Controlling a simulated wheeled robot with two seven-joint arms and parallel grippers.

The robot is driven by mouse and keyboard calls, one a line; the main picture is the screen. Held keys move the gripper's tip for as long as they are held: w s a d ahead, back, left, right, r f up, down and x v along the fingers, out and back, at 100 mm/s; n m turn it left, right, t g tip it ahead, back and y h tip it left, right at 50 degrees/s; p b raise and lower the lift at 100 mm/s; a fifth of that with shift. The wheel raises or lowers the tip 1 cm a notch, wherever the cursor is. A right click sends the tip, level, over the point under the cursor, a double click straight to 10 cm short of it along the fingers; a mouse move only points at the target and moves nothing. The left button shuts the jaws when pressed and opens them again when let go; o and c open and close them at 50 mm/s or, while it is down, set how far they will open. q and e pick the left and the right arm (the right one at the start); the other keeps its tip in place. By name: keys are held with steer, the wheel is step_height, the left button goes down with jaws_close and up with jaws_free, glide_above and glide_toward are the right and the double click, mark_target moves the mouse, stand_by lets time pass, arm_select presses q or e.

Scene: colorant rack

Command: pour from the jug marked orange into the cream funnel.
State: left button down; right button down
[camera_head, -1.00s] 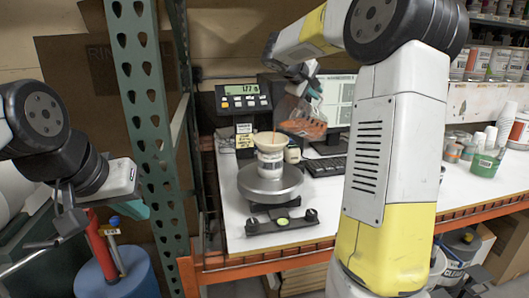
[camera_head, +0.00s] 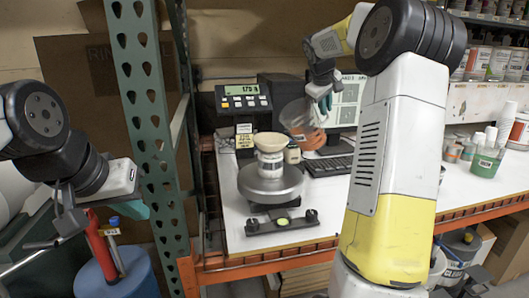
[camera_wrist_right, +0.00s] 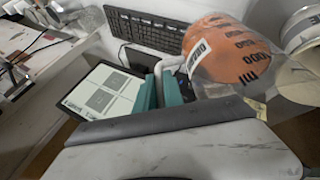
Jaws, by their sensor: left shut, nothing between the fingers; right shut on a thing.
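The clear jug (camera_head: 297,115) with orange liquid (camera_head: 307,139) is held a little tilted, right of and above the cream funnel (camera_head: 271,140). My right gripper (camera_head: 321,92) is shut on its handle (camera_wrist_right: 182,64). In the right wrist view, the jug (camera_wrist_right: 238,58) shows printed marks over the orange. The funnel sits in a labelled white can (camera_head: 271,165) on the round scale plate (camera_head: 270,184). No stream shows between jug and funnel. My left gripper (camera_head: 135,209) is at the far left, away from the bench, its fingers partly hidden.
The scale display (camera_head: 242,91) stands behind the can. A keyboard (camera_head: 328,165) and a monitor (camera_head: 347,100) are behind and right of the jug. A green cup (camera_head: 486,164) and several small tubs stand at the right. A green rack post (camera_head: 146,110) separates my left arm from the bench.

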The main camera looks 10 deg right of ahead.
steer(key=w+d+f+m+g+y+b, duration=0.15)
steer(key=d+f+y, duration=0.35)
steer(key=f, duration=0.6)
steer(key=shift+y, duration=0.3)
steer(key=r, duration=0.5)
steer(key=shift+s+a, duration=0.15)
steer(key=shift+a, duration=0.15)
stand_by(1.5)
